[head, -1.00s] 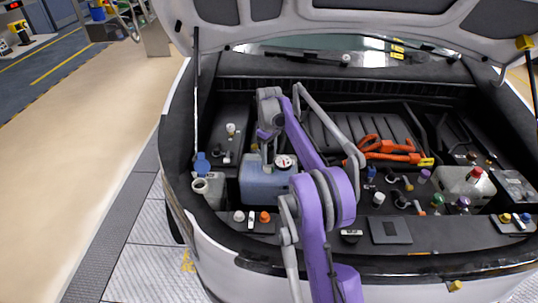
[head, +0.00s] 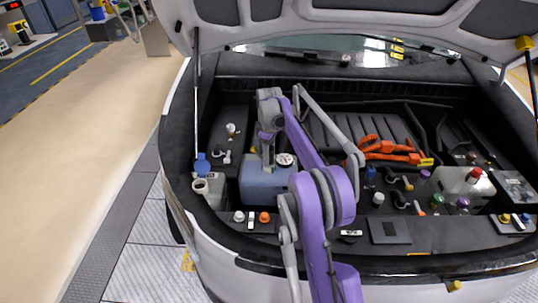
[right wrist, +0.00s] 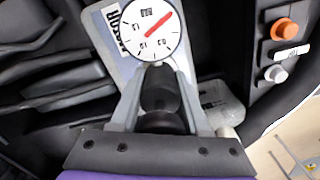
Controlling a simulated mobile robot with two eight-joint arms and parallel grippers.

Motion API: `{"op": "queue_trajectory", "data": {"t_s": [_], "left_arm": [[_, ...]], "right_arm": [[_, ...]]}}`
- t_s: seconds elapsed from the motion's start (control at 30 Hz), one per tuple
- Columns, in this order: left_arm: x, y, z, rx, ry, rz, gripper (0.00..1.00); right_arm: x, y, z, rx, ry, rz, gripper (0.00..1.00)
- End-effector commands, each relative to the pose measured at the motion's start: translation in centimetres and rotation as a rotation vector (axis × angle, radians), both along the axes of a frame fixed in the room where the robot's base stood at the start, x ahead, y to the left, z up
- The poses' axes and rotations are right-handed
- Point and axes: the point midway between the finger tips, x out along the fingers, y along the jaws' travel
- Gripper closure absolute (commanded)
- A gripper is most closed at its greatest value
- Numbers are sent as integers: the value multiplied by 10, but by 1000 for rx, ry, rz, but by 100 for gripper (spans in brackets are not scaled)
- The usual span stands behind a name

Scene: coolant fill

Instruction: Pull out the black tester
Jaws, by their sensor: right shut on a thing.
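The black tester has a black bulb (right wrist: 160,92) and a round white dial (right wrist: 151,29) with a red needle. My right gripper (right wrist: 160,100) is shut on the bulb, with a finger on either side. In the head view, my right gripper (head: 268,160) is over the blue coolant tank (head: 265,187), and the dial (head: 286,160) shows beside its fingers. The tester's lower end is hidden, so I cannot tell how far it sits in the tank. My left gripper is not in view.
An open filler neck (head: 200,187) with a blue cap (head: 202,164) is left of the tank. White and orange caps (head: 264,217) line the front ledge. Orange cables (head: 390,150) and a white reservoir (head: 466,184) are to the right. The raised hood (head: 330,20) hangs above.

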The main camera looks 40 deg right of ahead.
Motion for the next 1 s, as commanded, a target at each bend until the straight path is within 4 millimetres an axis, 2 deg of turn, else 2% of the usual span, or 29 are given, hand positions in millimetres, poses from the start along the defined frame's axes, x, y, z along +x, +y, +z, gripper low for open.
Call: {"op": "queue_trajectory", "data": {"t_s": [0.37,1.0], "left_arm": [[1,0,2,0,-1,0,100],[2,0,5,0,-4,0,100]], "right_arm": [[0,0,0,-1,-1,71,96],[0,0,6,-1,-1,63,96]]}}
